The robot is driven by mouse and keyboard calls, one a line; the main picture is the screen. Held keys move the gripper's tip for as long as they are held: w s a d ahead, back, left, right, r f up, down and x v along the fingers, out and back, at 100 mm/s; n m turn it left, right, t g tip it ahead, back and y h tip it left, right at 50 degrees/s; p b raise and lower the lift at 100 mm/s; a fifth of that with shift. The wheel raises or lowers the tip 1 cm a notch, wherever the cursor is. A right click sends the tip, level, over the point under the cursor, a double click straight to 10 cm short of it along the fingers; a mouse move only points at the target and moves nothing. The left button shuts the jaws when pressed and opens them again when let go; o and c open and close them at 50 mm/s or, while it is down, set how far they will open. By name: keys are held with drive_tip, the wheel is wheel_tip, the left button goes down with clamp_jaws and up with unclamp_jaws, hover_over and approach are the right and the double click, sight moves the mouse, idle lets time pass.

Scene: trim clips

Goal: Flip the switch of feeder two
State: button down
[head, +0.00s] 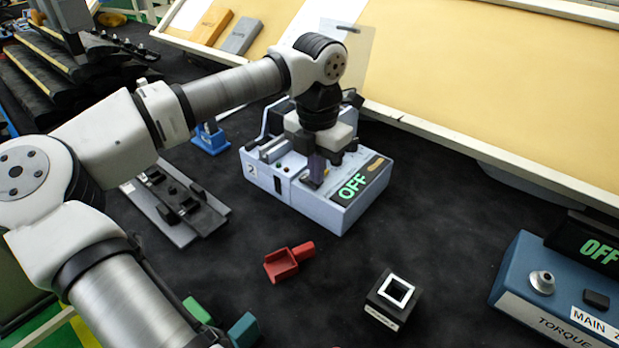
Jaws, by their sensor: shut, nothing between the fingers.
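Feeder two (336,212) is a pale grey-blue box with a "2" label on its left side, standing on the dark mat. Its sloped top carries a display (361,180) that reads OFF in green. My gripper (316,180) points down over the top of the feeder, just left of the display. Its fingers are shut and empty. The fingertips are at or very near the top panel; I cannot tell whether they touch it. The switch cannot be made out, and the gripper covers part of the panel.
A red scoop-shaped part (288,261) and a black block with a white square frame (391,296) lie in front. A blue torque unit (545,290), also reading OFF, stands at right. A grey rail fixture (175,203) lies at left. A cream board (500,80) edges the back.

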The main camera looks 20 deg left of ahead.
drive_tip(key=shift+f, duration=0.2)
drive_tip(key=shift+r+p, duration=2.05)
drive_tip(key=shift+r, duration=1.5)
